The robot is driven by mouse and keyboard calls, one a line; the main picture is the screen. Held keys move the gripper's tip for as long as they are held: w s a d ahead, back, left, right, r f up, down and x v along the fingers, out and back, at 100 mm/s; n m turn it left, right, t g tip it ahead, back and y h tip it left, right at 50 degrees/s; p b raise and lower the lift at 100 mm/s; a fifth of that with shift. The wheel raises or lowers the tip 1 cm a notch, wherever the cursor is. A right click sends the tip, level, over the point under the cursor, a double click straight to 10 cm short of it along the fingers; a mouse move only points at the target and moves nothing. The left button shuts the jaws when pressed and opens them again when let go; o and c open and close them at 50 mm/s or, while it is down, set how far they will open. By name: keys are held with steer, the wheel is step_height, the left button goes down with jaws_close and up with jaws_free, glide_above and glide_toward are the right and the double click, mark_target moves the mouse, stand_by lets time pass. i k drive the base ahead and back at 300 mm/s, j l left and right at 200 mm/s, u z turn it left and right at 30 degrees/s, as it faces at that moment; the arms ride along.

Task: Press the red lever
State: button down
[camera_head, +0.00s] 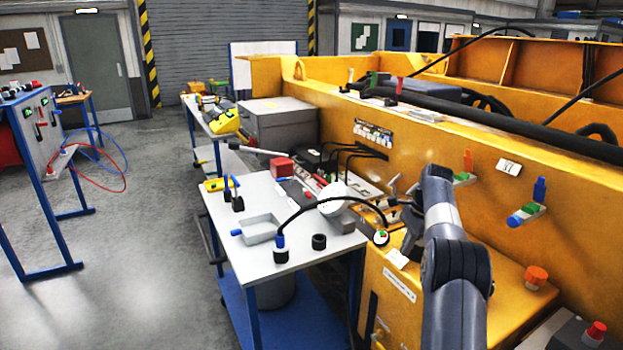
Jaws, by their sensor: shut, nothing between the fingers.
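A small red upright piece (399,86), which looks like a red lever, stands on top of the long yellow casting (480,150), right of a green one (373,80). It is small in the picture, and its tilt cannot be made out. My gripper (394,203) is at the end of my dark grey arm, low in front of the casting's side and near the right edge of the grey bench. It is shut and empty, well below and nearer than the red piece, and partly hidden by my wrist.
An orange lever (468,160) and a blue lever (540,189) stick out from the casting's side. An orange knob (536,276) and a red knob (596,330) are at lower right. The bench (262,188) holds tools and a black hose. Open floor lies left.

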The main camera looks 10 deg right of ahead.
mark_target(306, 193)
steer(key=i, duration=1.65)
steer(key=i+u, duration=0.15)
steer(key=u, duration=0.15)
